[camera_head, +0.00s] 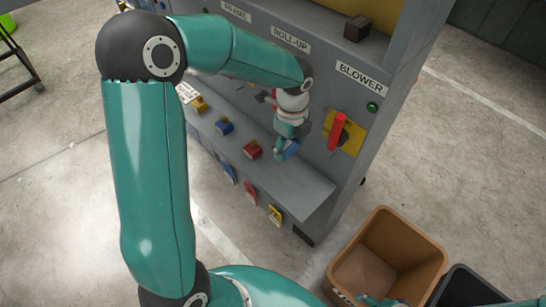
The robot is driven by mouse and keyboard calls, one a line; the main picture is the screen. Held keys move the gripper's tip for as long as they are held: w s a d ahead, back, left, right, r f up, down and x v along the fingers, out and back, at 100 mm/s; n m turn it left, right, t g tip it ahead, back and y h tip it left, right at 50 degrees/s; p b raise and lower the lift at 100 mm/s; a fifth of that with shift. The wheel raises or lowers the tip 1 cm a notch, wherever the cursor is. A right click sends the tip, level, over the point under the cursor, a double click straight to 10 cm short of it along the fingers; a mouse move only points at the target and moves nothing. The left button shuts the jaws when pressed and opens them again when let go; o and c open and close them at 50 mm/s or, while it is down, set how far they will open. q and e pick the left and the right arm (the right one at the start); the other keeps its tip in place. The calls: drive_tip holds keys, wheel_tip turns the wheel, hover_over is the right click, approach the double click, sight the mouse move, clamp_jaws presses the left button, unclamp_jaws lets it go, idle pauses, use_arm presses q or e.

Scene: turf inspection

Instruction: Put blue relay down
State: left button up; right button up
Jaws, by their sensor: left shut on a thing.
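My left gripper (286,146) reaches down in front of the grey panel. It is shut on a small blue relay (291,149) and hides part of it. The relay is over the right part of the grey shelf (305,188), to the right of a red block (252,150). I cannot tell whether it touches the shelf. Another blue block (224,127) sits farther left on the shelf. A teal tip, probably of my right gripper (378,301), shows at the bottom edge by the brown bin; its jaws are not clear.
A yellow block (199,104) sits at the shelf's left. Blue, red and yellow tags hang on its front edge. A red lever (337,132) on a yellow plate is beside the gripper under the BLOWER label. A brown bin (421,246) stands on the floor, lower right.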

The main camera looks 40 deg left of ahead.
use_arm(q)
hover_over(284, 184)
wheel_tip(284, 184, down, 12)
drive_tip(key=shift+f, duration=0.1)
drive_tip(key=shift+w+f+b, duration=0.1)
drive_tip(key=shift+f+b, duration=0.25)
drive_tip(key=shift+f, duration=2.15)
drive_tip(key=shift+f, duration=0.1)
drive_tip(key=o, duration=1.3)
wheel_tip(284, 184, up, 12)
